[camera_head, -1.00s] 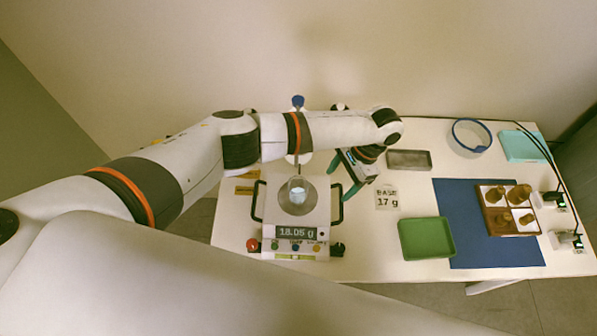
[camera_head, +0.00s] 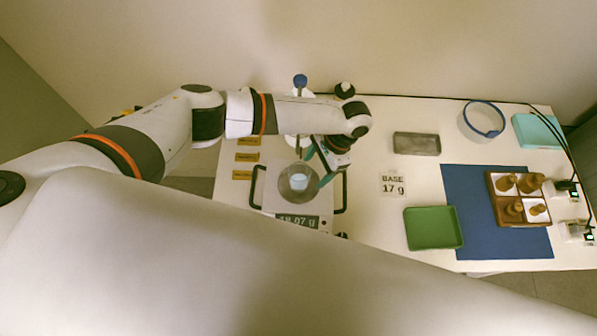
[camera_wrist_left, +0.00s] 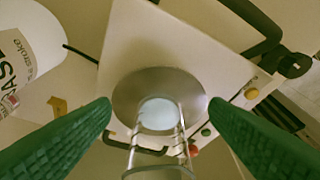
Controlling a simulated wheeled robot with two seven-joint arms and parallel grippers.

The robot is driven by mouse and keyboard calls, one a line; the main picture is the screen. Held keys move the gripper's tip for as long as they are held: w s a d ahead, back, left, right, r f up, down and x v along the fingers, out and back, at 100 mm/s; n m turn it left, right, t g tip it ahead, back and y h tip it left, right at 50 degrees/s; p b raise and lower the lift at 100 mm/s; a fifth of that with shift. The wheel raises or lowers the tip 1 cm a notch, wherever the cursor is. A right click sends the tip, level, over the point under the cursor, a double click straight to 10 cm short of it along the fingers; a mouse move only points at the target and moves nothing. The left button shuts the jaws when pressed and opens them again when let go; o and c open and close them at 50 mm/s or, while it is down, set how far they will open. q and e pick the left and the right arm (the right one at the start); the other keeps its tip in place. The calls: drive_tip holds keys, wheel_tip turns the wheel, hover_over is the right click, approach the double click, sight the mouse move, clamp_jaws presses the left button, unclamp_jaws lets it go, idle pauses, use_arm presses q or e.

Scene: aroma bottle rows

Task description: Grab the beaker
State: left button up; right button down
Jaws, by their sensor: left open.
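The clear glass beaker (camera_head: 299,183), with pale liquid in it, stands on the round metal pan of the balance (camera_head: 283,203). In the left wrist view the beaker (camera_wrist_left: 160,135) appears between the two green fingers, with its rim towards the camera. My left gripper (camera_head: 318,167) is open and empty, just right of and behind the beaker in the head view. In the left wrist view its fingertips (camera_wrist_left: 160,106) are spread on either side of the beaker, with gaps showing. The balance display is partly hidden by a white surface in front. My right gripper is not in view.
A blue-knobbed stand (camera_head: 300,82) rises behind the balance. A large white container (camera_wrist_left: 32,42) is near the left finger.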

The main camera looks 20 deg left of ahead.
sight(291, 184)
use_arm(q)
drive_tip(key=s+a+p, duration=0.1)
drive_tip(key=a+p, duration=0.1)
drive_tip(key=s+a+p, duration=0.1)
drive_tip(key=s+a, duration=0.1)
drive_tip(key=shift+s+a+f+p, duration=0.15)
drive_tip(key=shift+s+f+p, duration=0.05)
drive_tip(key=shift+s+p, duration=0.15)
drive_tip(key=shift+a+f, duration=0.1)
drive_tip(key=shift+f, duration=0.2)
drive_tip(key=shift+w+f, duration=0.1)
drive_tip(key=shift+f, duration=0.1)
drive_tip(key=c, duration=1)
drive_tip(key=shift+c, duration=0.4)
